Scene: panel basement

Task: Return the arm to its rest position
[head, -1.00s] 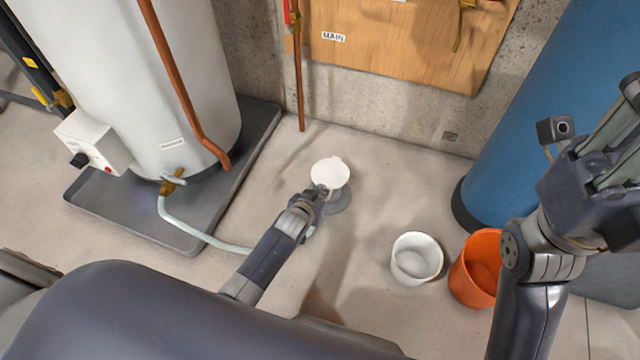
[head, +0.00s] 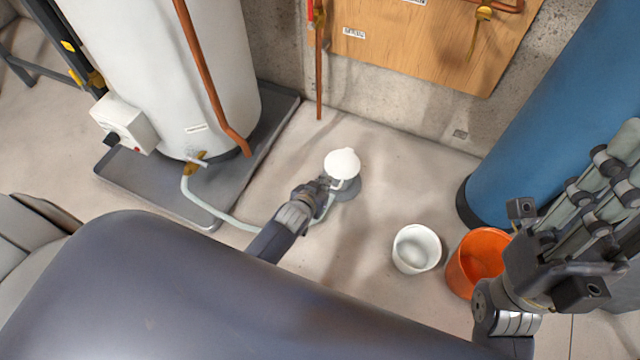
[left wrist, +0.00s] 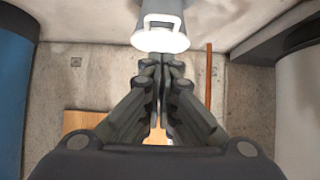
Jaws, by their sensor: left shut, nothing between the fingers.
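My left arm reaches up from the lower middle of the head view.
A white water heater (head: 165,70) stands in a grey tray (head: 150,185), with a pale hose (head: 215,212) running toward the grey disc. A white bucket (head: 416,249) and an orange bucket (head: 477,262) stand near a blue tank (head: 550,120). A wooden panel (head: 420,45) is on the wall.

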